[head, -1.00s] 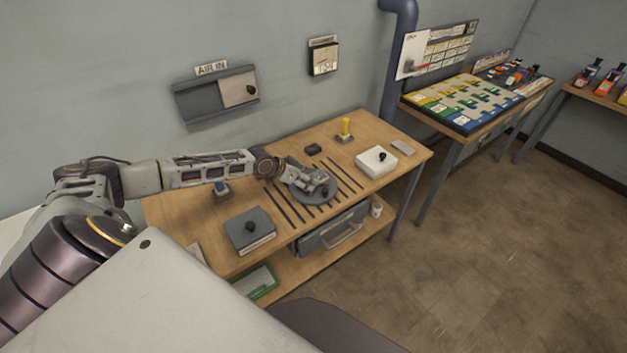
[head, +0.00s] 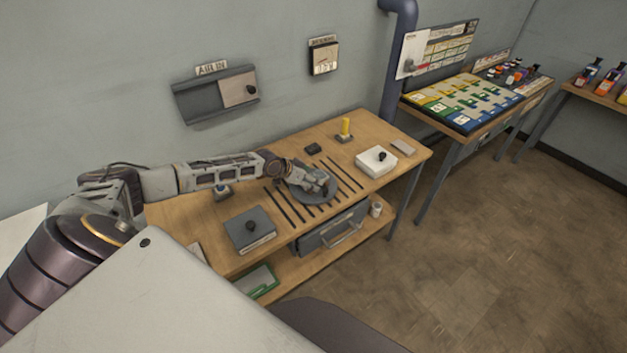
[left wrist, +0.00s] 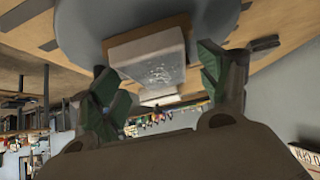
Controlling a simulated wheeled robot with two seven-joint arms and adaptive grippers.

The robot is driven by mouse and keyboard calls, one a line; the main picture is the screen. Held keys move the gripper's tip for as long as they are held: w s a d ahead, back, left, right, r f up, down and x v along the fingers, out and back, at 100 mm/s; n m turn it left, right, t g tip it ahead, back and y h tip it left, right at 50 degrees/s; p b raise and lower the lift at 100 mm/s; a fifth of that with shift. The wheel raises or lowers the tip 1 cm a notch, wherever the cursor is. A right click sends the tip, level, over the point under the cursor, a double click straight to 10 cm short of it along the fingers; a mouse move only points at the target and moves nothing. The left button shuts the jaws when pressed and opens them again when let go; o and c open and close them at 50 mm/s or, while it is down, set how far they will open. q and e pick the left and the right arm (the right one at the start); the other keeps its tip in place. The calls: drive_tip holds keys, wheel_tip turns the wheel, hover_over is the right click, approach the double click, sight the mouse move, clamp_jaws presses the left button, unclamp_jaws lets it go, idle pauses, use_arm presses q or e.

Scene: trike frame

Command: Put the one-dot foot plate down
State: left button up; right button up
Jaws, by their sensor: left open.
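My left gripper (head: 316,183) is over the round grey disc (head: 299,195) on the workbench. In the left wrist view its green-padded fingers (left wrist: 160,85) are open and apart. A pale grey, speckled block with a tan edge (left wrist: 150,55) shows between them, overlapping the disc (left wrist: 85,25); it looks like the foot plate. I see clear space between it and the right finger; contact with the left finger is unclear. I cannot make out a dot on it. In the head view the gripper and wrist hide most of it. My right gripper is not in view.
Around the disc, the workbench (head: 228,268) holds dark slats (head: 345,172), a grey box with a knob (head: 250,231), a white box (head: 376,161), a yellow post (head: 346,128) and a small grey block (head: 404,147). A colourful parts board (head: 465,104) stands beyond.

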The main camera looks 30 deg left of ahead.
use_arm(q)
drive_tip(key=c, duration=1.4)
drive_tip(key=shift+r, duration=0.2)
wheel_tip(320, 180, up, 10)
drive_tip(key=shift+b, duration=0.45)
drive_tip(key=shift+f, duration=0.15)
